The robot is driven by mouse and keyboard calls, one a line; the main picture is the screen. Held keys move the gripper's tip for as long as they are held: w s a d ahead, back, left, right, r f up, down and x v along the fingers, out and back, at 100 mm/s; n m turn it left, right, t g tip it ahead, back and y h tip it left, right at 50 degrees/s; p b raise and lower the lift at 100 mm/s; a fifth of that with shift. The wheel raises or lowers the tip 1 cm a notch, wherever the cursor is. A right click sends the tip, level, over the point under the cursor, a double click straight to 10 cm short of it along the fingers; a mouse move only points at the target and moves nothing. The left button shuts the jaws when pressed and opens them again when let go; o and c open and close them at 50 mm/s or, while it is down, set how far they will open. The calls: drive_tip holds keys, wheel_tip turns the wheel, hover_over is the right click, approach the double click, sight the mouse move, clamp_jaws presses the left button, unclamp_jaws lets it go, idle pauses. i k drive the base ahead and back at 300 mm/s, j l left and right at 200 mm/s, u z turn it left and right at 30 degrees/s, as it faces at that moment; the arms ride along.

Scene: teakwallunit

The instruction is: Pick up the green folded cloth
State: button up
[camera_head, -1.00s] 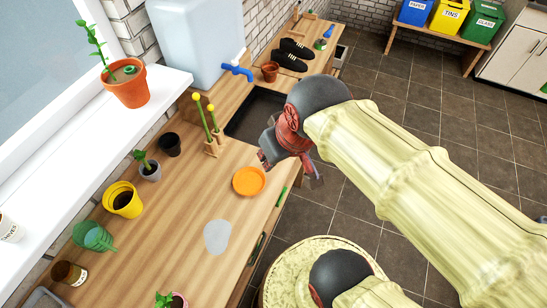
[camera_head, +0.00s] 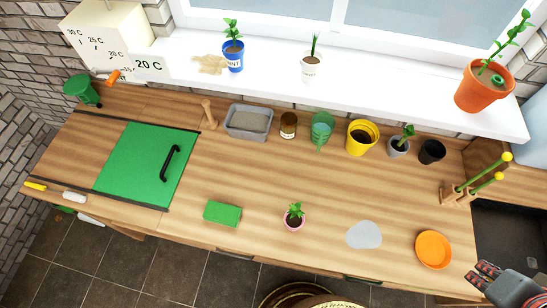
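The green folded cloth (camera_head: 222,213) looks like a small flat green rectangle. It lies on the wooden counter (camera_head: 330,220), near the front edge and left of the middle. Nothing covers it. My gripper (camera_head: 481,276) is at the lower right corner, partly cut off by the picture's edge. It is far to the right of the cloth, beyond the orange saucer. I cannot make out the gap between its fingers. Nothing can be seen held in it.
A small pink pot with a plant (camera_head: 293,216) stands right of the cloth. A grey-white flat piece (camera_head: 364,235) and an orange saucer (camera_head: 434,249) lie further right. A green panel with a black handle (camera_head: 147,164) is to the left. Several pots line the back.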

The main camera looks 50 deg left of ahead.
sight(223, 214)
drive_tip(key=k+j+u, duration=0.1)
drive_tip(key=u, duration=2.6)
drive_tip(key=z, duration=2.8)
drive_tip(key=k+j+u, duration=0.1)
drive_tip(key=k, duration=0.3)
drive_tip(key=j+u, duration=0.1)
drive_tip(key=u, duration=2.1)
